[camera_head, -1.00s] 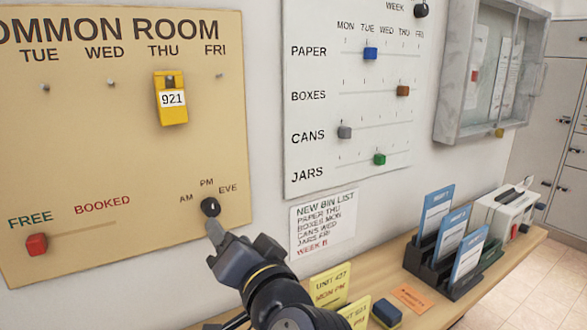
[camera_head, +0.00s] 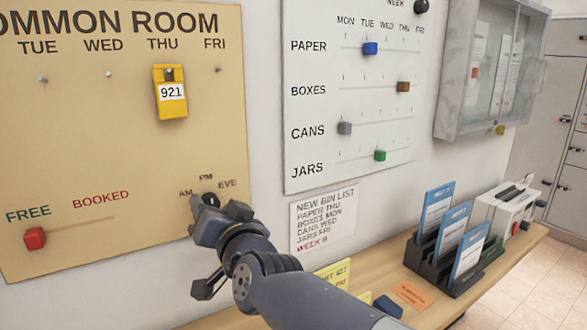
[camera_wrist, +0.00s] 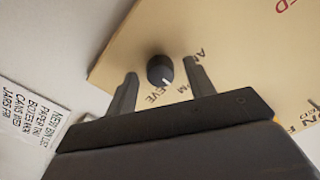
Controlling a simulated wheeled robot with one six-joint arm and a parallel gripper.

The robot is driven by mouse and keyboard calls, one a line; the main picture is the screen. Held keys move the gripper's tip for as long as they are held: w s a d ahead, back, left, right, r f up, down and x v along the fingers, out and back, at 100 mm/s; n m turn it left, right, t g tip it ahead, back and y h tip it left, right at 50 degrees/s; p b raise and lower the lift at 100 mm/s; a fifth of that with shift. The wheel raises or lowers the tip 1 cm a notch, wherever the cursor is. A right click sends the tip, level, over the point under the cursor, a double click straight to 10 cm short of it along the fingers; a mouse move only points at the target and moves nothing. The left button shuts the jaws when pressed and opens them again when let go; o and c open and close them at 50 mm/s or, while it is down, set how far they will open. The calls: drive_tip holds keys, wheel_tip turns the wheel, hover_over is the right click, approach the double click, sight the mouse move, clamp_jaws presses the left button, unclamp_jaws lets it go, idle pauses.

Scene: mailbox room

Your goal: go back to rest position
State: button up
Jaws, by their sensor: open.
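My gripper (camera_head: 205,212) is in front of the lower right of the tan common room board (camera_head: 120,150). In the wrist view its two fingers (camera_wrist: 160,85) are spread, with nothing held between them. The dark round knob (camera_wrist: 160,69) shows between the fingers, with its white mark towards the PM and EVE lettering. I cannot tell how far the fingertips stand from the knob. My arm reaches in from the lower right.
A white bin chart (camera_head: 350,110) is to the right. Below, the wooden shelf (camera_head: 440,312) holds a black card rack (camera_head: 440,262) and a white device (camera_head: 508,215).

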drive_tip(key=n+p, duration=0.2)
drive_tip(key=n, duration=0.1)
drive_tip(key=n+p, duration=0.2)
drive_tip(key=shift+r+n, duration=0.2)
drive_tip(key=shift+n, duration=0.2)
drive_tip(key=v, duration=0.9)
drive_tip(key=shift+s+d+f+n, duration=0.2)
drive_tip(key=shift+s+f+n, duration=0.05)
drive_tip(key=shift+n, duration=0.05)
drive_tip(key=shift+d, duration=0.1)
